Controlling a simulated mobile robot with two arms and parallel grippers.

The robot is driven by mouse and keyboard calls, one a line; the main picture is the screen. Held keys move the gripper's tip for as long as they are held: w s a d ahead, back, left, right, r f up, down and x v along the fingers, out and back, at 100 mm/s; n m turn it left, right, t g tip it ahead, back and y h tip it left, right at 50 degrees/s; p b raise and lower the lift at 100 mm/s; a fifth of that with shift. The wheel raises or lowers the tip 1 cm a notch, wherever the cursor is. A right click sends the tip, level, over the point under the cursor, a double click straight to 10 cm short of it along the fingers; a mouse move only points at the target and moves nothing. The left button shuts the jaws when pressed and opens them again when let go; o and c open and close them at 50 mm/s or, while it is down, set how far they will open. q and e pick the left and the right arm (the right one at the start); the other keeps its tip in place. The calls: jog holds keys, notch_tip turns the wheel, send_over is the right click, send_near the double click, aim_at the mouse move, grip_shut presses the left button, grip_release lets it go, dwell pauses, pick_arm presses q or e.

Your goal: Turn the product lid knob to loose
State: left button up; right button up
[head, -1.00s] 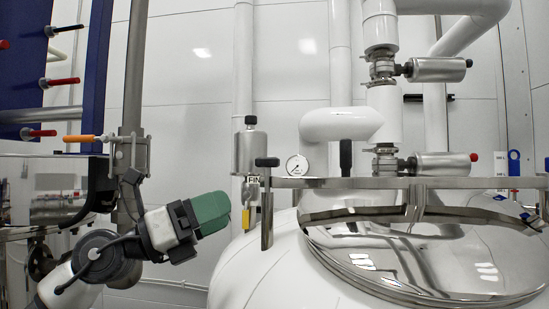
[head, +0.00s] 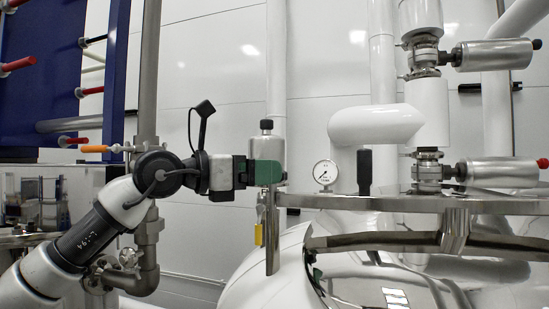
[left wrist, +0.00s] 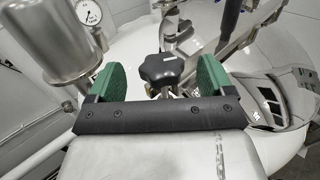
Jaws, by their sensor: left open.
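The product lid (head: 390,285) is the shiny steel dome on the white tank, with a steel bar across its top. My left gripper (head: 268,173), with green fingers, is level at the bar's left end. In the left wrist view a black star-shaped knob (left wrist: 160,71) sits between the open fingers of the left gripper (left wrist: 156,78), one finger on each side. I cannot tell whether they touch it. In the head view the gripper hides this knob. Another black upright handle (head: 364,171) stands farther right. My right gripper is not in view.
A steel cylinder (head: 267,146) stands close behind the left gripper and shows at the left in the wrist view (left wrist: 67,42). A pressure gauge (head: 325,173) is just right of it. White pipes and valves rise at the right.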

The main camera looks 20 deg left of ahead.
pick_arm(q)
jog(key=p+x, duration=0.1)
jog(key=x, duration=0.2)
jog(key=shift+w+d, duration=0.2)
jog(key=shift+d, duration=0.15)
jog(key=shift+a, duration=0.1)
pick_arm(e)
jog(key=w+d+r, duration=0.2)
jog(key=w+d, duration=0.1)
pick_arm(q)
jog(key=shift+s+a, duration=0.1)
jog(key=shift+a, duration=0.05)
jog(key=shift+c, duration=0.2)
jog(key=c, duration=0.9)
jog(key=shift+o, duration=0.2)
jog(key=n+t+y+b, duration=0.1)
jog(key=b, duration=0.2)
jog(key=n+t+y+b, duration=0.1)
jog(key=y+b, duration=0.1)
jog(key=b, duration=0.2)
jog(key=shift+f+b, duration=0.3)
jog(key=shift+r+n+t+y+b, duration=0.25)
jog(key=shift+n+t+y+b, duration=0.3)
jog(key=shift+b, duration=0.2)
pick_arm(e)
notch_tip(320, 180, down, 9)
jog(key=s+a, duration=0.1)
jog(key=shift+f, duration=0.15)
